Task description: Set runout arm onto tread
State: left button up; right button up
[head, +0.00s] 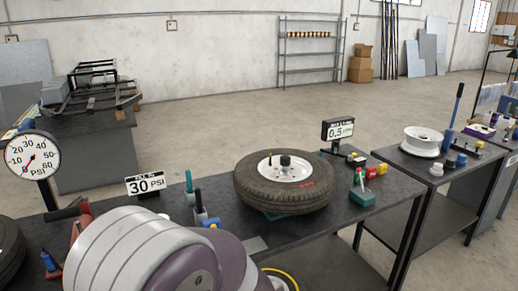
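A black tyre (262,197) on a white rim (284,167) lies flat on the dark workbench (290,232), with its tread facing outward all round. A red mark (308,184) is on its near right sidewall. A green block with an upright stem (362,194) stands on the bench right of the tyre, apart from it; I cannot tell whether it is the runout arm. A small display (338,130) reading 0.5 stands behind the tyre at the right. My pale, banded arm fills the lower left; neither gripper shows.
A round PSI gauge (32,156) and a "30 PSI" sign (145,184) stand at the left. Another table (405,163) holds a white rim (421,140).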

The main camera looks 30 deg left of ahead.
aim_at(336, 144)
jog(key=u, duration=0.65)
jog(key=i+l+u, duration=0.75)
jog(key=l, duration=0.2)
jog(key=i+l+u, duration=0.1)
jog(key=l+u, duration=0.2)
jog(key=i+l, duration=0.15)
jog(key=l, duration=0.25)
jog(key=i+l, duration=0.15)
jog(key=l, duration=0.3)
jog(key=i+l, duration=0.1)
jog(key=l, duration=0.3)
jog(key=i+l+u, duration=0.1)
jog(key=l, duration=0.35)
jog(key=i+l, duration=0.15)
jog(key=l, duration=0.25)
jog(key=i+l, duration=0.15)
jog(key=l, duration=0.3)
jog(key=i+l, duration=0.1)
jog(key=l, duration=0.3)
